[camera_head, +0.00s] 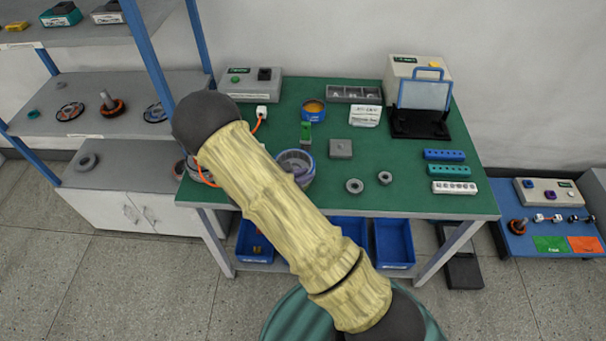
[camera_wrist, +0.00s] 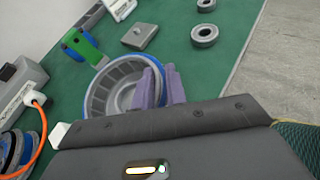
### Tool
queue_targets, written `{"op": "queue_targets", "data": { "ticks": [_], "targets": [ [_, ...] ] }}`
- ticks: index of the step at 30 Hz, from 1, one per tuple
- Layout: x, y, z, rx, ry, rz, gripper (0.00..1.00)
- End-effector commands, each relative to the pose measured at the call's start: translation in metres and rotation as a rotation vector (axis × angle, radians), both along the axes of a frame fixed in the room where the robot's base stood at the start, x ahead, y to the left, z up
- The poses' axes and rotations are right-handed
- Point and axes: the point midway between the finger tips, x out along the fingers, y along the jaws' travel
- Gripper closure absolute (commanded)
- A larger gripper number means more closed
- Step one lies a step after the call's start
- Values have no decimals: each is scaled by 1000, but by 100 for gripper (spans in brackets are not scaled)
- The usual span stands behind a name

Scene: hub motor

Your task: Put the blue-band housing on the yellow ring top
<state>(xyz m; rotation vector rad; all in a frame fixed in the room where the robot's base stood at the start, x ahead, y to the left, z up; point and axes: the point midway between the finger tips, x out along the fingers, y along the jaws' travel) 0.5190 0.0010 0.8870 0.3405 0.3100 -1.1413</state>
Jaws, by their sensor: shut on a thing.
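The blue-band housing (camera_head: 291,157) is a round grey cup with a ribbed inner wall and a blue band. In the wrist view the housing (camera_wrist: 103,92) is just beyond my gripper. My gripper (camera_wrist: 163,84) has purple fingers, shut on the housing's right wall. In the head view my gripper (camera_head: 305,175) is partly hidden by my arm. I cannot tell whether the housing touches the green table. I cannot clearly make out a yellow ring top. A round blue item with an orange-yellow top (camera_head: 314,106) stands farther back on the table.
A green-and-blue part (camera_wrist: 84,47) and a grey block (camera_head: 341,148) lie near the housing. Two grey rings (camera_head: 354,186) lie to the right. A control box (camera_head: 248,84) with an orange cable stands back left. The green table (camera_head: 400,170) has free room around the rings.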

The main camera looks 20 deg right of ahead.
Motion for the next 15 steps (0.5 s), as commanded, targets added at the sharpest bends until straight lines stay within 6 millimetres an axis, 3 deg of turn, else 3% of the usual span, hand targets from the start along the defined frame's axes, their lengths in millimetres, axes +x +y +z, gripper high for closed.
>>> {"op": "queue_targets", "data": {
  "ticks": [4, 5, 7, 15],
  "targets": [
    [0, 0, 1, -1, -2, -1, 100],
    [0, 0, 0, 1, 1, 1, 81],
    [0, 0, 0, 1, 1, 1, 67],
    [0, 0, 0, 0, 1, 0, 65]
  ]
}}
